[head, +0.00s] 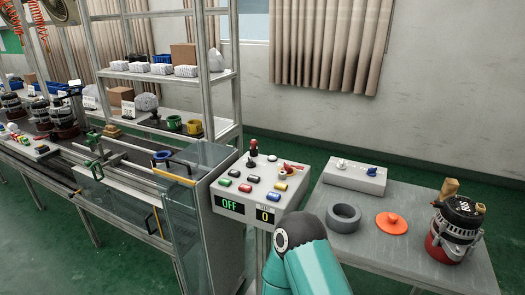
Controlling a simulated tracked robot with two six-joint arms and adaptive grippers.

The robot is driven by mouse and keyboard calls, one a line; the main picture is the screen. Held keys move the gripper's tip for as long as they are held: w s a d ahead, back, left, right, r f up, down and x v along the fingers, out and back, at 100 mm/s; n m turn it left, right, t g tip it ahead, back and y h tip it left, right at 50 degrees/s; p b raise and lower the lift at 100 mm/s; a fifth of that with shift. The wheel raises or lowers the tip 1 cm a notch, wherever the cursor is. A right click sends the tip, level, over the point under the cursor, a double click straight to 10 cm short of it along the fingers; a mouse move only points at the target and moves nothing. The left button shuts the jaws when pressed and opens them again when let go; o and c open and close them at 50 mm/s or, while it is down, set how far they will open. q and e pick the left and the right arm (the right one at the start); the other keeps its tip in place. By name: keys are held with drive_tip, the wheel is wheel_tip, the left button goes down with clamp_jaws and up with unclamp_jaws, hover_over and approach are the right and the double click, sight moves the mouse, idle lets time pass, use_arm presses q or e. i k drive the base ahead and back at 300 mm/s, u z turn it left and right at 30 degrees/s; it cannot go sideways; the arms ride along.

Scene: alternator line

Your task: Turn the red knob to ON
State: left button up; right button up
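A light grey control box (241,199) stands at the middle of the head view, with several coloured buttons on its sloped top. A small red knob (287,168) appears near the box's back right corner; its exact pointer direction is too small to tell. The left display on the box's front reads OFF (230,205) in green, and the right display (264,215) reads 0. A teal arm link of mine rises from the bottom edge in front of the box's lower right. Neither gripper shows.
A red-topped joystick (252,152) stands at the box's back. To the right, a grey table (405,265) carries a dark ring (343,217), an orange disc (391,223), an alternator (456,225) and a white switch box (353,178). A glass-sided conveyor line (205,235) stands left.

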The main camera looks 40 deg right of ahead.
sight(287, 168)
drive_tip(key=z, duration=0.2)
drive_tip(key=i, duration=0.85)
drive_tip(key=z, duration=0.6)
